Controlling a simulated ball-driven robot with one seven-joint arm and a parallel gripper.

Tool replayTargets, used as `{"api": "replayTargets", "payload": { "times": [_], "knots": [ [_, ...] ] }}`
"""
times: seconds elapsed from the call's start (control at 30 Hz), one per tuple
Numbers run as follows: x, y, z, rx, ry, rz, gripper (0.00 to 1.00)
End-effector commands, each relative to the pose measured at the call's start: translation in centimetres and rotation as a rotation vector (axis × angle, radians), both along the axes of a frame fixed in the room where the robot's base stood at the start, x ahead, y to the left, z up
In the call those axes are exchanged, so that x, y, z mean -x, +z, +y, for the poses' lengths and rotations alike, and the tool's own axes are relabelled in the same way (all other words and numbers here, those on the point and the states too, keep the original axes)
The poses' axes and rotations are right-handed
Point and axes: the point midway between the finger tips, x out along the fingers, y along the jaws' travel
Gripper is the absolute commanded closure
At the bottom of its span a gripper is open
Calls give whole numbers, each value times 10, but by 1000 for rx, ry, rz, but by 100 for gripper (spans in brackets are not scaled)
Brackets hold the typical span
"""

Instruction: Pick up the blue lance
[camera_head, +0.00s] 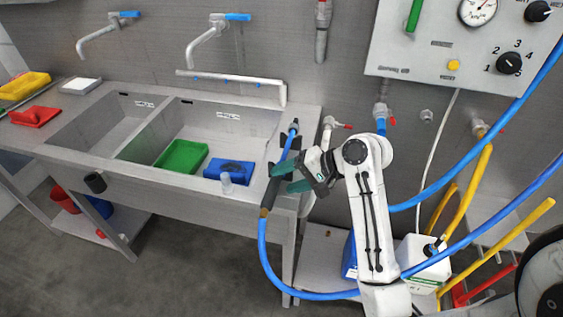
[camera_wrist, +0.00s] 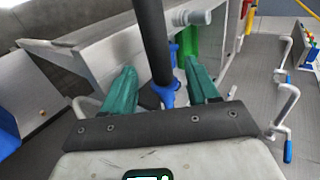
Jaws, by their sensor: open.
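The blue lance (camera_head: 270,193) lies at the right end of the sink bench, with a dark shaft, a blue tip at the far end and a blue hose at its near end. In the wrist view the lance (camera_wrist: 153,42) shows as a dark rod with a blue part, lying between the green fingers as seen from there. My gripper (camera_head: 288,178) is at the lance from its right side, with its fingers spread; it also shows in the wrist view (camera_wrist: 162,70). Contact between fingers and lance cannot be told. One finger partly covers the shaft in the head view.
A double sink (camera_head: 130,118) holds a green tray (camera_head: 181,157) and a blue tray (camera_head: 229,170). The blue hose (camera_head: 268,262) hangs below the bench edge. A white canister (camera_head: 424,262) stands right of my arm.

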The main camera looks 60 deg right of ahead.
Motion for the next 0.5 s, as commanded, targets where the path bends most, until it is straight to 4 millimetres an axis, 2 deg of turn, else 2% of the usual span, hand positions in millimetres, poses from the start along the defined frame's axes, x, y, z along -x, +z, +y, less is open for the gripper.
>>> {"api": "replayTargets", "payload": {
  "times": [0.2, 0.5],
  "knots": [
    [-19, -15, 8, 1, 1, 0, 41],
    [-22, -17, 9, 2, 0, 0, 43]
  ]
}}
